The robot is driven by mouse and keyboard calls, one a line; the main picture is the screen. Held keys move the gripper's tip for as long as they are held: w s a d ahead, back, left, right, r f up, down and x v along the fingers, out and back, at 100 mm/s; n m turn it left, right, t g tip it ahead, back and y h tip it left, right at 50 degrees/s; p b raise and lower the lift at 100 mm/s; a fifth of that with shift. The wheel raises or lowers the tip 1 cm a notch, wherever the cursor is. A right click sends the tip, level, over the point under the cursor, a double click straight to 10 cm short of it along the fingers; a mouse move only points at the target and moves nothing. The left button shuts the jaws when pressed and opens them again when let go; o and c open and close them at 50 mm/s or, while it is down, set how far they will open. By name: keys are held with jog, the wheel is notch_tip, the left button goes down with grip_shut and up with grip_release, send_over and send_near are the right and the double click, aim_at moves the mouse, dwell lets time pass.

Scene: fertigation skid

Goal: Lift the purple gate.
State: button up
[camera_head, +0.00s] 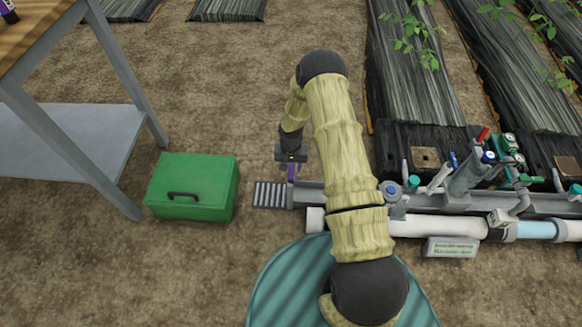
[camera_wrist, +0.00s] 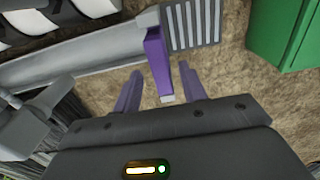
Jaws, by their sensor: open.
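The purple gate (camera_wrist: 157,62) is an upright narrow plate at the end of a grey channel (camera_wrist: 90,68), beside a slotted grate. In the head view only a small purple piece (camera_head: 291,172) shows just below my gripper (camera_head: 291,163); whether it is the gate or a finger is hard to tell. In the wrist view my gripper (camera_wrist: 160,76) is open, with purplish fingers apart. The gate appears between the two fingers, with a gap on each side. I cannot tell whether the fingers reach down around it.
A green box (camera_head: 193,187) stands left of the grate (camera_head: 270,195). A grey table (camera_head: 70,135) is farther left. White pipe (camera_head: 440,228), valves (camera_head: 507,145) and a small sign (camera_head: 452,247) lie to the right. Bare soil is clear behind the box.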

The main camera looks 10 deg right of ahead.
notch_tip(320, 180, up, 16)
jog(key=p, duration=0.6)
jog(key=shift+r, duration=0.15)
jog(key=s+r+n+t+p, duration=0.1)
jog(key=s+r, duration=0.3)
jog(key=r, duration=0.5)
jog(key=s+r+n+p, duration=0.1)
jog(key=s+r, duration=0.3)
jog(key=r, duration=0.5)
jog(key=s+r+n+t+p, duration=0.2)
jog(key=s+r, duration=0.9)
jog(key=s, duration=0.2)
notch_tip(320, 180, up, 37)
jog(key=p, duration=3.7)
jog(key=shift+a, duration=0.15)
jog(key=shift+c, duration=0.6)
